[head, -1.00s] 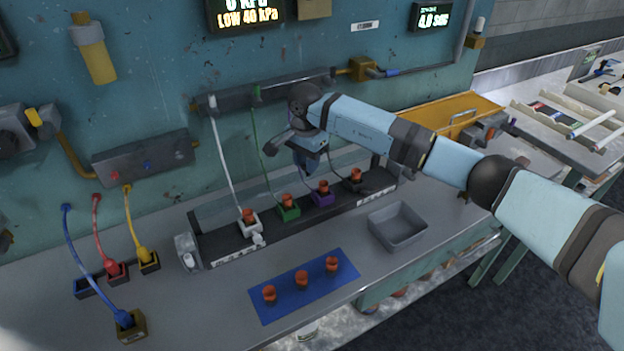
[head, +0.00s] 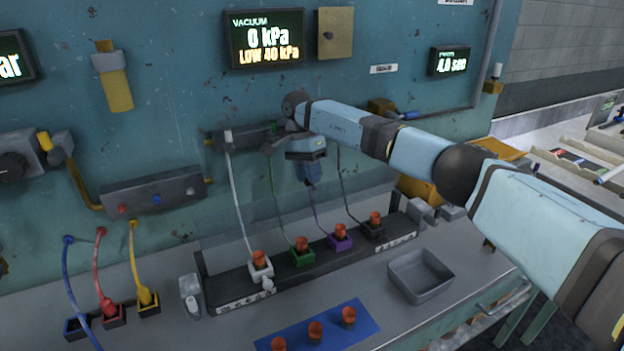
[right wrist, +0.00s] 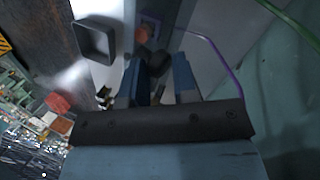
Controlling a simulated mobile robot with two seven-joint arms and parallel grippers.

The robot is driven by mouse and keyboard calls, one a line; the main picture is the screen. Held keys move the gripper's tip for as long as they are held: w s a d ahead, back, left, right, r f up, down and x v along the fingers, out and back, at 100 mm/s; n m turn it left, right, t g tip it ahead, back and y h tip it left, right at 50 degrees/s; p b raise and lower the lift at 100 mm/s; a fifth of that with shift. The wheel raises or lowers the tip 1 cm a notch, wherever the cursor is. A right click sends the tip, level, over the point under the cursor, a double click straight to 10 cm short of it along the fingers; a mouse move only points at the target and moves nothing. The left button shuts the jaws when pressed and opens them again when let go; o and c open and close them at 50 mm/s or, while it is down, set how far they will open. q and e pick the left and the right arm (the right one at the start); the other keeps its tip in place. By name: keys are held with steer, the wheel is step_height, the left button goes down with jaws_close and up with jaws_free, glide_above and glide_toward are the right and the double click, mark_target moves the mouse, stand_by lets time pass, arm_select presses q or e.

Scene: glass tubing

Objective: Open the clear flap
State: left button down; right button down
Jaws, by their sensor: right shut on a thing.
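The clear flap (head: 222,228) is a faint see-through panel above the dark rack (head: 225,290) on the bench; its exact edges and angle are hard to make out. My right gripper (head: 313,183) points down in front of the wall, above the rack's purple and green sockets. In the right wrist view its blue fingers (right wrist: 157,82) are shut on a small dark rounded piece (right wrist: 158,63), which looks like the flap's handle. The head view hides this grip. My left gripper is not in view.
Orange-capped fittings sit in white (head: 260,266), green (head: 302,252), purple (head: 340,238) and black (head: 374,226) sockets, with thin tubes running up behind. A grey tray (head: 420,275) and a blue mat (head: 318,328) with orange pieces lie in front.

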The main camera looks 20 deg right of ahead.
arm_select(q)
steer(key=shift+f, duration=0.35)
arm_select(e)
steer(key=shift+a+f+g, duration=0.3)
steer(key=shift+f, duration=0.5)
steer(key=c, duration=0.8)
jaws_free()
steer(key=shift+w, duration=0.1)
steer(key=shift+c, duration=0.2)
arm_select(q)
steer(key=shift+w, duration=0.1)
arm_select(e)
steer(key=shift+w, duration=0.1)
